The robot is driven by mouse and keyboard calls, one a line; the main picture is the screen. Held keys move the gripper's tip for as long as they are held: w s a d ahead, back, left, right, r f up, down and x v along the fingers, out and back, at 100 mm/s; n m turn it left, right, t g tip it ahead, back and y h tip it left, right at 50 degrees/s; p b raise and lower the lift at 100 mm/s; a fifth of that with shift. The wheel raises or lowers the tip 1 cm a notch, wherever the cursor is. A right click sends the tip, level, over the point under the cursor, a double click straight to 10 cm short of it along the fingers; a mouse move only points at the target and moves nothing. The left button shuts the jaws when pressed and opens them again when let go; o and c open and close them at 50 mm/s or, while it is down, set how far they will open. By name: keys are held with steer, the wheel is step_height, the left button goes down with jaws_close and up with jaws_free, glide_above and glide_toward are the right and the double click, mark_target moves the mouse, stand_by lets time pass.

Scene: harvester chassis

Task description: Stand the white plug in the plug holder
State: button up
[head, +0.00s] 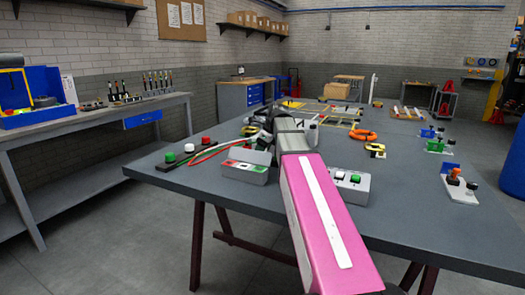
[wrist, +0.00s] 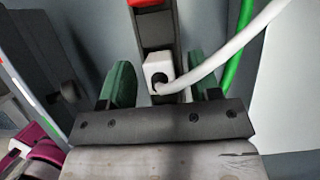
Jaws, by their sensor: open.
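The white plug (wrist: 157,68) is a small white block with a dark opening, and a white cable (wrist: 225,55) runs from it to the upper right in the wrist view. It lies between the two green fingers of my gripper (wrist: 163,82), which is open with a gap on each side. Behind the plug is a dark strip (wrist: 153,28) with a red piece (wrist: 146,3) at its top. Whether the plug is seated in that strip cannot be told. In the head view, a long black holder (head: 157,166) has green, white and red caps beside it.
A grey box with red, white and green panels (head: 246,166) stands near the table's front edge. A green cable (wrist: 238,45) runs beside the white one.

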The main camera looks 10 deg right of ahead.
steer(key=v, duration=1)
steer(key=shift+r, duration=0.15)
steer(key=shift+s, duration=0.1)
